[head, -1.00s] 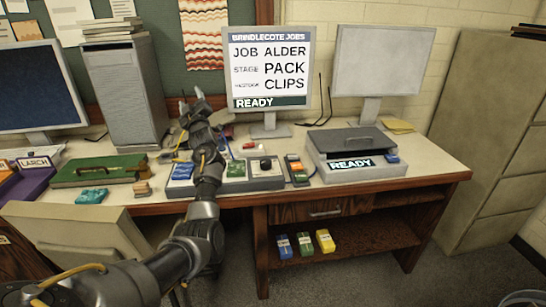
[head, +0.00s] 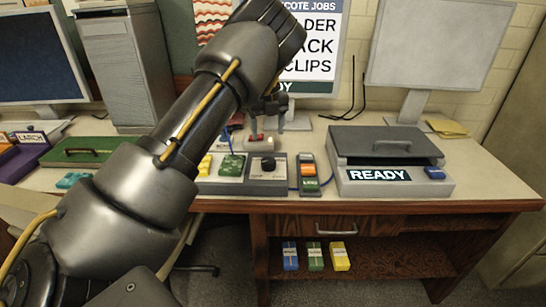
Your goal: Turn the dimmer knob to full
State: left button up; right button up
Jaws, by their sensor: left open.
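The dimmer knob (head: 268,164) is a dark round knob on a grey control panel (head: 268,188) on the desk. Its pointer is too small to read. My left gripper (head: 267,129) is open, with its fingers pointing down, behind and above the knob and apart from it. A small red item (head: 258,138) shows between the fingertips; I cannot tell whether they touch it. My left arm crosses the view from the lower left and hides part of the panel's left side and the job screen. My right gripper is not in view.
Yellow and green blocks (head: 231,166) sit left of the knob. The job screen (head: 318,50) stands behind. Small boxes (head: 315,256) lie on the lower shelf.

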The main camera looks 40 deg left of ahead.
aim_at(268, 160)
pick_arm(q)
notch_tip(268, 160, down, 10)
jog(key=shift+p, duration=0.45)
jog(key=shift+f, duration=0.45)
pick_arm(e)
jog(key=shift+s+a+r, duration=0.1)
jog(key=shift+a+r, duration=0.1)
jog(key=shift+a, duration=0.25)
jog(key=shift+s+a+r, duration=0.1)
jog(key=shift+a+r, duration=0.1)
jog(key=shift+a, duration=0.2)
pick_arm(q)
jog(key=c, duration=1)
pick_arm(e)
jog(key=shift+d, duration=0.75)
